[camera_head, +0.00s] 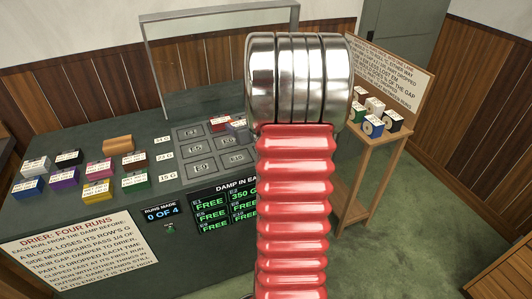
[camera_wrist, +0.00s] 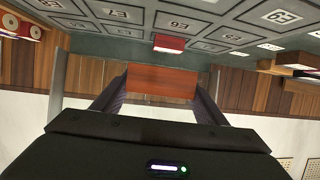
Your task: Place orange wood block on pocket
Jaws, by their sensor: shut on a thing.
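My gripper (camera_wrist: 160,88) is shut on a plain orange-brown block (camera_wrist: 160,80), which spans the gap between its fingers in the wrist view. In the head view my arm hides the gripper and the held block. The grey panel of marked square pockets (camera_head: 195,150) lies on the dark table; it shows at the top of the wrist view (camera_wrist: 180,22), apart from the held block. A red block (camera_wrist: 170,42) sits by the pockets, and in the head view it is at the back of the panel (camera_head: 220,124).
A metal frame (camera_head: 220,10) rises behind. A wooden stand (camera_head: 368,150) with small blocks is at right.

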